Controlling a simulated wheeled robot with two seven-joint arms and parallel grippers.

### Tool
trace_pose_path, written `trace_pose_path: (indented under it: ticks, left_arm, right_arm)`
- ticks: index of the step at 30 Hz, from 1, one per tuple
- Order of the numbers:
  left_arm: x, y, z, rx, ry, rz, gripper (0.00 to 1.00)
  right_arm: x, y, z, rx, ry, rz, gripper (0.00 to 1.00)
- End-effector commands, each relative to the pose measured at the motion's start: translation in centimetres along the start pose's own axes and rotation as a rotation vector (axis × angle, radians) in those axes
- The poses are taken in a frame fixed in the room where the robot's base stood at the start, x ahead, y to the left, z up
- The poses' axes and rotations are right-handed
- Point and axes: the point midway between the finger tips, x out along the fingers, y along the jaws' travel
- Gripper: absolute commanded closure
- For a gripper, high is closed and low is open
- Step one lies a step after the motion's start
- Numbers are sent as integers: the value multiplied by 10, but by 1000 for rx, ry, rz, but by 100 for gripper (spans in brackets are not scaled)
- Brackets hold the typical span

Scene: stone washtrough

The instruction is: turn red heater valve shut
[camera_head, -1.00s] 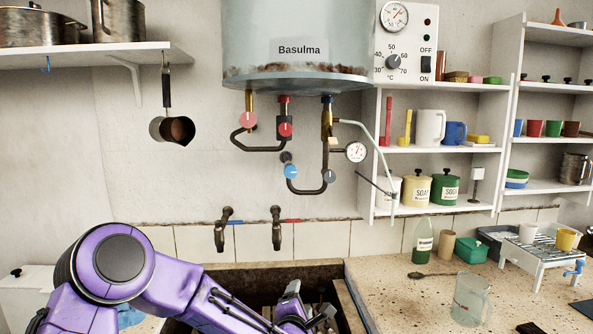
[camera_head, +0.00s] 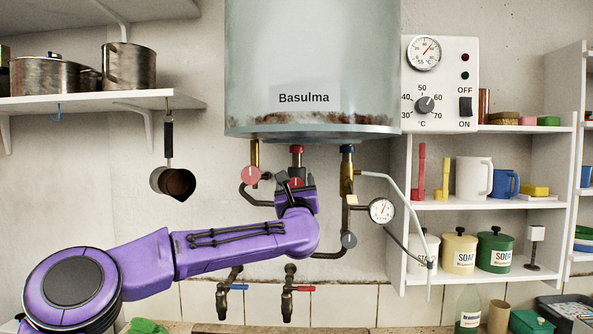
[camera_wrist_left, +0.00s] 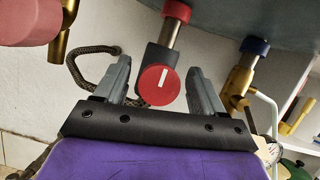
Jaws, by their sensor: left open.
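The red heater valve (camera_head: 295,183) hangs under the red-collared middle pipe of the Basulma boiler (camera_head: 310,70). In the left wrist view its round red knob (camera_wrist_left: 157,87) carries a short, nearly upright white mark. My left gripper (camera_head: 294,179) is open, pointing up at the valve from below. In the left wrist view, the fingers (camera_wrist_left: 158,72) stand on either side of the knob, with gaps showing; I cannot tell how far apart in depth they are. My gripper partly hides the valve in the head view. My right gripper is not in view.
A paler red round knob (camera_head: 251,175) sits close left on a brass pipe. To the right are a blue-collared brass pipe (camera_head: 347,180), a pressure gauge (camera_head: 381,210) and a grey knob (camera_head: 349,240). Two taps (camera_head: 288,292) are below.

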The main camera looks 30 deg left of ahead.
Motion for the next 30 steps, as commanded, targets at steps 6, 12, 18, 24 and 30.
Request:
trace_pose_path:
  ticks: [6,12,18,24,30]
  left_arm:
    - [16,-1,0,2,0,-2,30]
    - [16,0,-1,2,0,-2,30]
    - [16,0,-1,2,0,-2,82]
    - [16,0,-2,12,0,-5,82]
    - [15,0,-3,72,0,-30,82]
  right_arm:
    - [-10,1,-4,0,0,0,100]
    - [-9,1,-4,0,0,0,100]
    - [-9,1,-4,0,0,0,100]
    - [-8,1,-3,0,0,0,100]
    - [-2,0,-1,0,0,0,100]
